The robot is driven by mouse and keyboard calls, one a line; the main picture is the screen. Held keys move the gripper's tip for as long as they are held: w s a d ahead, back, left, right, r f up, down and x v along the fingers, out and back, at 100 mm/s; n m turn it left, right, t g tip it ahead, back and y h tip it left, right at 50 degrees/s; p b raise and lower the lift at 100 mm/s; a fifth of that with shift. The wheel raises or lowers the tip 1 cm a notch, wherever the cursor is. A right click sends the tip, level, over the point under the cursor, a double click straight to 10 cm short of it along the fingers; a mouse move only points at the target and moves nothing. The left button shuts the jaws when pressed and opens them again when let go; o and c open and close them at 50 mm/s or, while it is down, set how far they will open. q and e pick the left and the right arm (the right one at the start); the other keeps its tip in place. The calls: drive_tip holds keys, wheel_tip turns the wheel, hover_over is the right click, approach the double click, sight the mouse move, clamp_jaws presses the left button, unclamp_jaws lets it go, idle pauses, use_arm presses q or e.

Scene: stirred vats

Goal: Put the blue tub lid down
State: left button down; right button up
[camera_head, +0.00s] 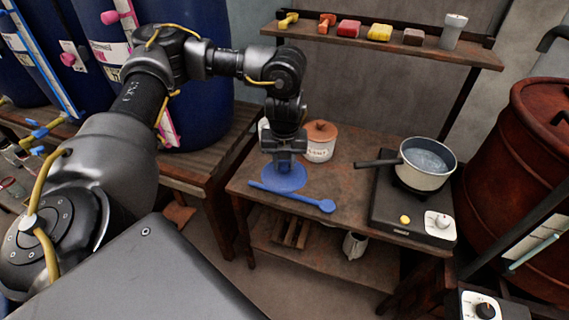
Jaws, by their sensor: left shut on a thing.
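The blue tub lid (283,179) is a flat round disc over the left part of the small wooden table. My left gripper (283,163) points down at it from above and is shut on it. The fingertips are small in the view, and I cannot tell whether the lid touches the table top. My right gripper is not in view.
A blue ladle (292,196) lies in front of the lid. A white canister with a brown lid (320,146) stands behind it. A pot of liquid (427,162) sits on a hotplate (408,214) at right. Blue vats (199,75) stand left, a rusty drum (525,180) right.

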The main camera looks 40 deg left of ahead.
use_arm(q)
drive_tip(key=shift+a+m, duration=0.3)
drive_tip(key=shift+m, duration=0.1)
drive_tip(key=w+a+f, duration=0.8)
drive_tip(key=w+f, duration=0.1)
drive_tip(key=w, duration=0.1)
drive_tip(key=shift+w+f, duration=0.2)
drive_tip(key=shift+w, duration=0.05)
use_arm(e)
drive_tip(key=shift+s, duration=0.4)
use_arm(q)
drive_tip(key=shift+w+a+f, duration=0.15)
drive_tip(key=shift+f, duration=0.8)
drive_tip(key=shift+w+a+f, duration=0.1)
drive_tip(key=shift+w+f, duration=0.05)
drive_tip(key=shift+f, duration=0.75)
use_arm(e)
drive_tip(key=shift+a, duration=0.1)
use_arm(q)
drive_tip(key=shift+f, duration=0.1)
drive_tip(key=c, duration=1.1)
unclamp_jaws()
